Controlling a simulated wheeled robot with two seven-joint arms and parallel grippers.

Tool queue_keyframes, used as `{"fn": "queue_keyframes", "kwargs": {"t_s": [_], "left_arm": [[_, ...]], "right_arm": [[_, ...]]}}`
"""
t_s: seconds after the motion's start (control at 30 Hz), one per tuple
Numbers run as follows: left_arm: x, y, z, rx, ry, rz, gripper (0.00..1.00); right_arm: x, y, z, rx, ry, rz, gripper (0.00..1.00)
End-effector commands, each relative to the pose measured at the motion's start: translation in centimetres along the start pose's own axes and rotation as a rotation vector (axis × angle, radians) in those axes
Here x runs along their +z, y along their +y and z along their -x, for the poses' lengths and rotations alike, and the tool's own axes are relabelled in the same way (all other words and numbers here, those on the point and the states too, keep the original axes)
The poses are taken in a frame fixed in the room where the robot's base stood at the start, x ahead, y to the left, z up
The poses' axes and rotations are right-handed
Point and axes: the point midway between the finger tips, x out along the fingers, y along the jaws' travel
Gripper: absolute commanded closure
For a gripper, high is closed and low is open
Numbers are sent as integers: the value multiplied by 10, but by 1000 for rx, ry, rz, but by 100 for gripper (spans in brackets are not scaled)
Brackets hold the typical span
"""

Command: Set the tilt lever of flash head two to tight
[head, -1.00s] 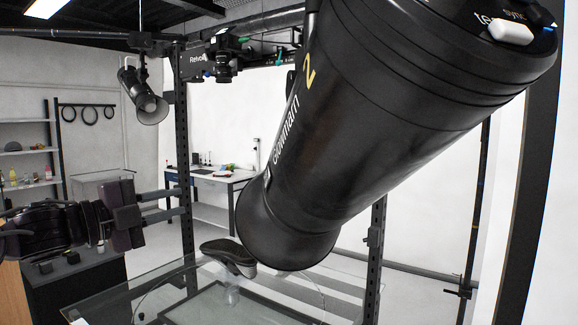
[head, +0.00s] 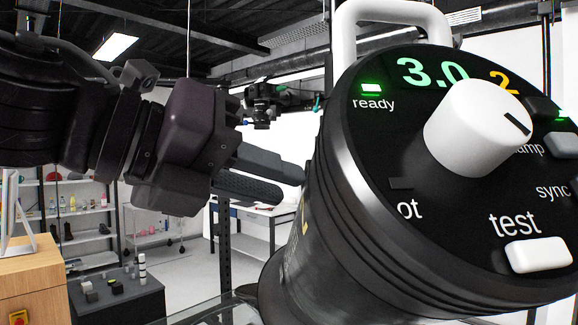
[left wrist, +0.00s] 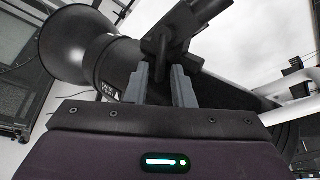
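Flash head two (head: 345,235) is a large black cylinder close in front at the right of the head view. Its rear panel faces me, with a white knob (head: 478,128), a white test button (head: 538,254) and a green "3.0". My left gripper (head: 282,180) points right, its fingers a little apart beside the flash's left side. In the left wrist view the flash head (left wrist: 115,62) lies across the picture behind the two grey fingers (left wrist: 160,85). A dark bracket with a lever-like bar (left wrist: 170,32) stands just beyond the fingertips. Its tight or loose setting cannot be read. My right gripper is out of view.
A white handle (head: 345,35) rises above the flash's rear panel. A wooden cabinet (head: 35,285) and a dark box with small items (head: 118,300) stand at lower left. Shelves (head: 90,215) and a desk (head: 255,215) are farther back.

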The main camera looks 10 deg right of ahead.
Motion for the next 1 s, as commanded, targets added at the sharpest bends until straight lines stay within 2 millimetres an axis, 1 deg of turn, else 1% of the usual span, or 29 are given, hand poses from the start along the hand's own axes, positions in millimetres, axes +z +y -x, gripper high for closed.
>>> {"fn": "queue_keyframes", "kwargs": {"t_s": [0.03,0.2,0.3,0.5,0.57,0.67,0.7,1.0], "left_arm": [[2,-2,-6,0,3,0,78],[2,-1,-22,-1,0,0,78],[1,-1,-25,-2,0,1,78],[0,0,-26,-2,-1,1,78],[0,0,-26,-2,-1,1,85],[0,0,-26,-2,-1,1,98],[0,0,-26,-1,-1,1,100],[1,0,-25,-1,0,3,100]], "right_arm": [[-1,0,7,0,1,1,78],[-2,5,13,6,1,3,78],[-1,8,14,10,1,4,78],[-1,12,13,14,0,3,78],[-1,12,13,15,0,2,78],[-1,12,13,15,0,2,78],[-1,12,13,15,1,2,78],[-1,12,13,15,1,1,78]]}}
